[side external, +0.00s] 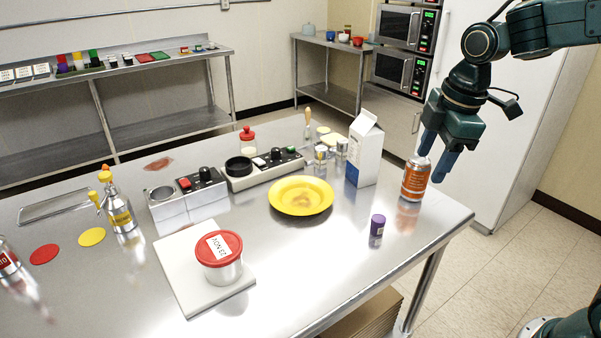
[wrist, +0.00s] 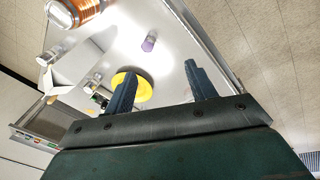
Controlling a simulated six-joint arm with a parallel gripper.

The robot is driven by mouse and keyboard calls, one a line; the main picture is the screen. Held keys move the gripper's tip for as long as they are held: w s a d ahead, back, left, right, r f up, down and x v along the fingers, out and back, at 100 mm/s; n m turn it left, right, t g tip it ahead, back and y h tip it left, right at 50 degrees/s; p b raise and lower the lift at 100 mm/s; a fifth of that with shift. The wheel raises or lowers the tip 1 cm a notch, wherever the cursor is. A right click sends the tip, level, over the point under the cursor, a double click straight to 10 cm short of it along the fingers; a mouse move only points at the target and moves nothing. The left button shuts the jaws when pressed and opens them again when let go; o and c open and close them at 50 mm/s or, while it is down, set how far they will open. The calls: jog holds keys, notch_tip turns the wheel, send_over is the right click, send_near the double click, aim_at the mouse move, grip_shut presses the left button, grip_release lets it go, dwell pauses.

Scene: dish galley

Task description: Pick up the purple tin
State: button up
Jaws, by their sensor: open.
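The purple tin (side external: 377,225) is a small cylinder standing upright on the metal table, right of the yellow plate and near the table's front right edge. In the wrist view the purple tin (wrist: 149,42) shows above the yellow plate, beyond my fingers. My gripper (side external: 434,160) is open and above the table's right end, up and to the right of the purple tin. In the side view its fingers overlap the top of the orange can (side external: 415,180); I cannot tell if they touch. In the wrist view the space between my fingers (wrist: 160,82) holds nothing.
The yellow plate (side external: 300,196) lies left of the tin. A white carton (side external: 365,152) stands behind it. A red-lidded tin (side external: 219,262) sits on a white board (side external: 178,258) at the front. The table (side external: 330,275) is bare around the purple tin.

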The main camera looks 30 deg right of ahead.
aim_at(379, 218)
jog(key=w+f+n+g, duration=0.2)
jog(key=w+f+n, duration=0.5)
jog(key=w+f, duration=0.15)
jog(key=shift+w+f, duration=0.2)
jog(key=shift+f, duration=1.95)
jog(key=shift+w+f, duration=0.2)
jog(key=shift+f, duration=1.95)
jog(key=shift+f, duration=2.6)
jog(key=c, duration=1.1)
